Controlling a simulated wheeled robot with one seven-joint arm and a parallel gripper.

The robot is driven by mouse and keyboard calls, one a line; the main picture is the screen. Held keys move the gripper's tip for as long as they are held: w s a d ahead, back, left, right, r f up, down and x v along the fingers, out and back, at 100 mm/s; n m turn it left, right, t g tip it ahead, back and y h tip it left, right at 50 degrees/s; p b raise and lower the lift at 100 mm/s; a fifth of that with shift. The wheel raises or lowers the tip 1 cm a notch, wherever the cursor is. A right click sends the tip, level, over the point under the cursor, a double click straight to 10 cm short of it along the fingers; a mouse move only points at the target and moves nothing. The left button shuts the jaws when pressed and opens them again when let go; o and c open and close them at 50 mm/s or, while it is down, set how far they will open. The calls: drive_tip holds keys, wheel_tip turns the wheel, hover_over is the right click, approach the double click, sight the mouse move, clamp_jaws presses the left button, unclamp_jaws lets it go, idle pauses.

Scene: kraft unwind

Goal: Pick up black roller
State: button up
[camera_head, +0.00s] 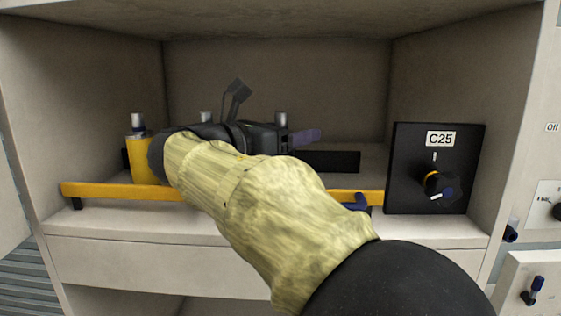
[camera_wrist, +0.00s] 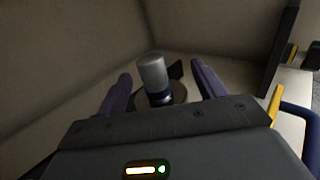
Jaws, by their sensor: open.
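My gripper (camera_head: 303,137) is in the bay, largely hidden by its own body and my arm in the head view. In the wrist view its two purple fingers are apart, one on each side of a metal pin (camera_wrist: 153,73). A dark round top (camera_wrist: 180,94) surrounds the foot of this pin and looks like the black roller, partly hidden by the gripper body. I see no finger touching the pin or roller. In the head view the black roller is not clearly visible; my arm covers the middle of the shelf.
A yellow roller (camera_head: 138,160) with a metal pin stands at the left. A yellow bar (camera_head: 105,190) runs along the shelf front. A black panel (camera_head: 402,165) labelled C25 with a knob stands at the right. The bay's walls and ceiling enclose the arm.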

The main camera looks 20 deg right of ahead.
clamp_jaws()
drive_tip(key=shift+r, duration=0.2)
drive_tip(key=shift+r, duration=0.2)
wheel_tip(320, 180, up, 6)
drive_tip(key=shift+r+b, duration=0.1)
drive_tip(key=shift+b, duration=0.4)
drive_tip(key=s+a+b, duration=0.2)
drive_tip(key=s+b, duration=0.1)
drive_tip(key=s, duration=0.5)
drive_tip(key=s+a+b, duration=0.3)
drive_tip(key=s+b, duration=0.1)
drive_tip(key=s, duration=0.5)
drive_tip(key=shift+a, duration=0.3)
drive_tip(key=shift+s, duration=0.1)
